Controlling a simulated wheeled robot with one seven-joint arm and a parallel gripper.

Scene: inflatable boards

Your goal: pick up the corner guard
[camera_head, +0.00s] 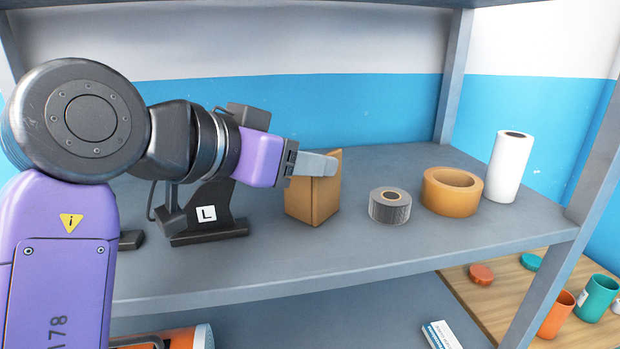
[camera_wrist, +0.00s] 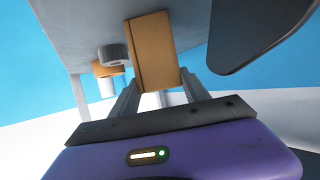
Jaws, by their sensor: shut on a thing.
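The corner guard (camera_head: 313,200) is a brown, cardboard-like angled piece standing upright on the grey shelf. My gripper (camera_head: 318,165) reaches it from the left, with its grey fingers at the guard's upper part. In the wrist view the brown guard (camera_wrist: 153,52) shows between the two fingers of my gripper (camera_wrist: 160,95), and the picture is turned upside down. My gripper is shut on the guard. The guard's base looks to be on or very close to the shelf; I cannot tell which.
Right of the guard on the shelf (camera_head: 400,255) are a grey tape roll (camera_head: 390,205), a tan tape roll (camera_head: 452,191) and a white roll (camera_head: 509,167). A black stand marked L (camera_head: 207,214) is close on the left. A shelf post (camera_head: 453,75) rises behind.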

